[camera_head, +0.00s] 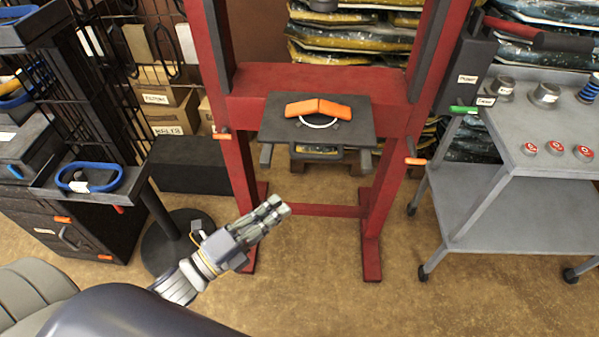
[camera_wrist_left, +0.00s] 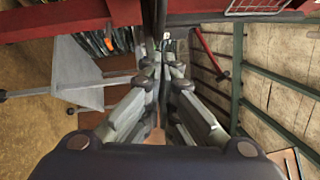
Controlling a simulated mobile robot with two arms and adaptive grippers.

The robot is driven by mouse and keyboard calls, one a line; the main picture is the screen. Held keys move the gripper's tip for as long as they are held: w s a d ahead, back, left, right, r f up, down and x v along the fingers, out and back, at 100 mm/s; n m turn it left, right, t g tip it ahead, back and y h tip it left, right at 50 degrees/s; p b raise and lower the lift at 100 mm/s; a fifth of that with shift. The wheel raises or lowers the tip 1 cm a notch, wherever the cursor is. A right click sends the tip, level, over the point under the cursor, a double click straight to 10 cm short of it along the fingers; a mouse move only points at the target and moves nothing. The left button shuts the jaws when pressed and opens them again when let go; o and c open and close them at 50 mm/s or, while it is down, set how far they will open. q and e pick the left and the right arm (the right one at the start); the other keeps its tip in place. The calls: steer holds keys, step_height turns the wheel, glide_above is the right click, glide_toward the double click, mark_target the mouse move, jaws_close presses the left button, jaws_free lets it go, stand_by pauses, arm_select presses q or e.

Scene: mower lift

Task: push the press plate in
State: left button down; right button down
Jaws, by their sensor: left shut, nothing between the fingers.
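The press plate (camera_head: 355,125) is a dark flat plate with an orange angled handle (camera_head: 318,107) and a white arc on top. It sits at the red press frame (camera_head: 320,80), jutting out toward me between the two uprights. My left gripper (camera_head: 275,207) is shut and empty. It is in front of the press, below and to the left of the plate, and apart from it. In the left wrist view, the closed fingers (camera_wrist_left: 161,52) point toward a red beam. I cannot make out the plate clearly there. My right gripper is not in view.
A grey cart (camera_head: 510,195) with red buttons stands at the right. A black stand (camera_head: 90,195) holding a blue ring is at the left. Orange-tipped levers (camera_head: 416,161) stick out from the uprights. The floor in front of the press is clear.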

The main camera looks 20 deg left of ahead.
mark_target(319, 145)
arm_select(q)
steer(key=w+d+r+p, duration=0.1)
steer(key=w+d, duration=0.1)
steer(key=w, duration=0.7)
steer(key=shift+w+r+p, duration=0.25)
steer(key=shift+p, duration=0.15)
steer(key=w, duration=0.2)
steer(key=w+a+b, duration=0.1)
steer(key=w, duration=0.1)
steer(key=shift+w+a+f, duration=0.1)
steer(key=shift+w+a, duration=0.1)
steer(key=shift+w, duration=0.2)
steer(key=shift+s, duration=0.1)
